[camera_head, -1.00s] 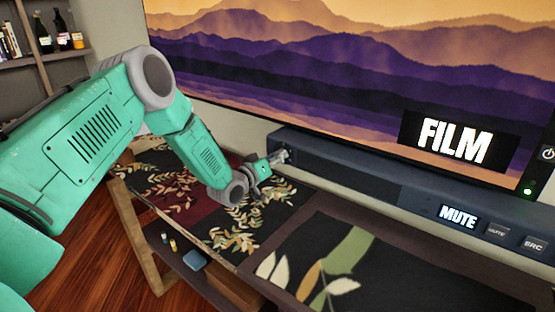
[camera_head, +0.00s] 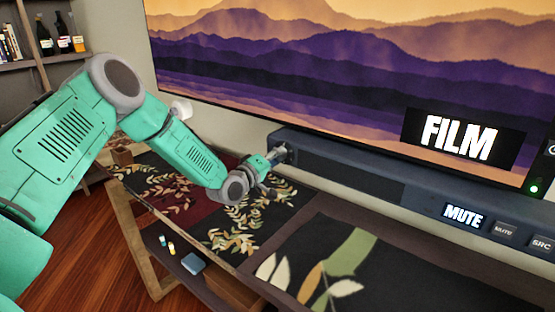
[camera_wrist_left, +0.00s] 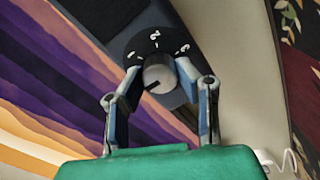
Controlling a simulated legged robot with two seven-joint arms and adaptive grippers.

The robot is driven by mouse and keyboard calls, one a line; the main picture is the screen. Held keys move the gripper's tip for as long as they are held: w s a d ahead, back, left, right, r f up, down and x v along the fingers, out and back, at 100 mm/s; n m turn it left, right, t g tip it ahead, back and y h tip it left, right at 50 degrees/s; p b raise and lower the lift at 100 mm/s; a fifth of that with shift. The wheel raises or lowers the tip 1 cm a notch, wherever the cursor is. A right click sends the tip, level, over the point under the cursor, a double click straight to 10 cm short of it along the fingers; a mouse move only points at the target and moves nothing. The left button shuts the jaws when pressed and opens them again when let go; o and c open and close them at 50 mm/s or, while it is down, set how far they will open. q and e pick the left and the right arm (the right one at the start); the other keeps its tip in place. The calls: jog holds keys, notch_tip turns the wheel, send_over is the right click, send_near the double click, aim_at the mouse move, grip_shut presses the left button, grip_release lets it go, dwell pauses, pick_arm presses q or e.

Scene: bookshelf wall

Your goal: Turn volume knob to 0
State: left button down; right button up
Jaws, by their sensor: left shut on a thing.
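The volume knob (camera_wrist_left: 158,73) is a round grey knob with a dark pointer line, on the end of the dark soundbar (camera_head: 350,165). White marks and numerals on a black dial (camera_wrist_left: 155,42) surround it in the left wrist view; the pointer slants to the lower left there. My left gripper (camera_wrist_left: 158,82) has a finger on each side of the knob and is shut on it. In the head view the left gripper (camera_head: 281,158) is at the soundbar's left end and largely hides the knob. My right gripper is not in view.
A large television (camera_head: 330,80) showing FILM stands behind the soundbar. Buttons (camera_head: 505,230) sit right of the display. A patterned cabinet top (camera_head: 330,265) lies below, mostly clear.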

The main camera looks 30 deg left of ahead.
pick_arm(q)
jog(key=shift+s+d+f, duration=0.1)
jog(key=shift+s+f, duration=0.1)
jog(key=shift+f, duration=0.3)
jog(key=c, duration=1.3)
grip_release()
jog(key=shift+o, duration=0.5)
jog(key=shift+w, duration=0.1)
jog(key=shift+r, duration=0.25)
jog(key=s+a, duration=0.1)
jog(key=s, duration=1.1)
jog(key=shift+f, duration=0.15)
